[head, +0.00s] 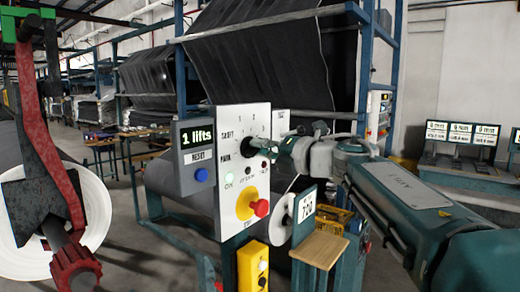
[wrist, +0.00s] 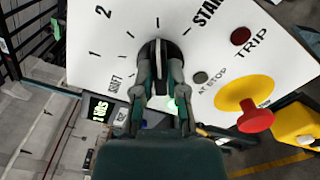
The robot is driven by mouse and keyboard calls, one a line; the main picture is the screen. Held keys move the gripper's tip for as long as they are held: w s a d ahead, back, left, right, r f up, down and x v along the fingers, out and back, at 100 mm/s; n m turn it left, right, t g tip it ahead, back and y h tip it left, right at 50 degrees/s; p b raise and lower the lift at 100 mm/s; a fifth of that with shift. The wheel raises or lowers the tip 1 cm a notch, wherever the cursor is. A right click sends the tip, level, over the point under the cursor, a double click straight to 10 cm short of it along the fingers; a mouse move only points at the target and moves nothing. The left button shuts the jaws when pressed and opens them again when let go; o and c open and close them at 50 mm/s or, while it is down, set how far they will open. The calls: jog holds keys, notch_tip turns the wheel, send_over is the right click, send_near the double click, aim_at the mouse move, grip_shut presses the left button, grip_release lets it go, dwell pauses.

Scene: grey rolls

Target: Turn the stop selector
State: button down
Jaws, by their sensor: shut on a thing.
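The stop selector is a black knob on a white panel (head: 228,115), and it shows in the wrist view (wrist: 153,48) among dial marks. My gripper (wrist: 157,68) is shut on this knob, one finger on each side. The knob's pale pointer line lies roughly upright in the wrist view, between printed marks. In the head view my gripper (head: 254,144) reaches the panel from the right and hides much of the knob.
Below the knob a red push button (head: 260,208) stands out from a yellow base. A blue reset button (head: 201,175) is under the display. A yellow box (head: 252,265) hangs lower down. A large white roll (head: 95,215) stands at left.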

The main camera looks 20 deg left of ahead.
jog(key=c, duration=0.7)
grip_release()
jog(key=shift+w+d+f, duration=0.1)
jog(key=shift+w, duration=0.1)
jog(key=v, duration=1.2)
jog(key=shift+f, duration=0.1)
